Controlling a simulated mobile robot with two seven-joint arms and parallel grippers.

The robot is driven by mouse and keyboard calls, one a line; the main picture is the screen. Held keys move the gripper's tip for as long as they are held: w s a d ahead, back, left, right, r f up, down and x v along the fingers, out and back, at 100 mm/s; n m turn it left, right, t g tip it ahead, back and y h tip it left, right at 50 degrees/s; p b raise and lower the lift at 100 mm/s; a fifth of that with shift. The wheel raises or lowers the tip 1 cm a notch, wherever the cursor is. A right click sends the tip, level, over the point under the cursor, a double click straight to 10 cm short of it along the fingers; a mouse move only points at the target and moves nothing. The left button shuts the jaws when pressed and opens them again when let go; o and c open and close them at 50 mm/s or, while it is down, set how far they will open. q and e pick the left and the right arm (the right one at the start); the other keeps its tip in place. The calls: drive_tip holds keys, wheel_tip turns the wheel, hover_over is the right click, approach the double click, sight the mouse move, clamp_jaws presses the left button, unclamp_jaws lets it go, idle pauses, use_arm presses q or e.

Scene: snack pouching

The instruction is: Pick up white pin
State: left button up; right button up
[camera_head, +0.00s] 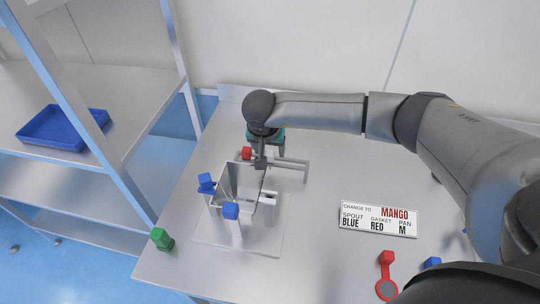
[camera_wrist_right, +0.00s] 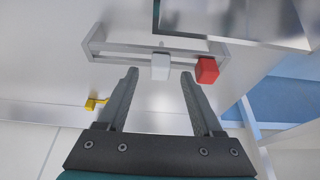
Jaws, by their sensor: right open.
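The white pin (camera_wrist_right: 160,68) is a small pale block at a grey rail frame in the right wrist view. It shows between the tips of my right gripper (camera_wrist_right: 159,75), whose fingers are apart with nothing clasped. I cannot tell how far the pin is beyond the tips. In the head view my right gripper (camera_head: 268,147) points down behind the metal hopper, and I cannot make out the pin there. A red block (camera_wrist_right: 207,70) sits at the rail just right of the pin; it also shows in the head view (camera_head: 247,153). My left gripper is not in view.
The metal hopper (camera_head: 229,182) has blue blocks (camera_head: 231,210) around it. A green block (camera_head: 161,239) stands at the table's left edge. A sign (camera_head: 378,219) and a red spoon-shaped part (camera_head: 387,260) lie right. A blue tray (camera_head: 45,130) sits on the shelf.

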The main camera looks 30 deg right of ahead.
drive_tip(key=shift+w+f, duration=0.15)
drive_tip(key=shift+f, duration=0.25)
clamp_jaws()
idle(0.4)
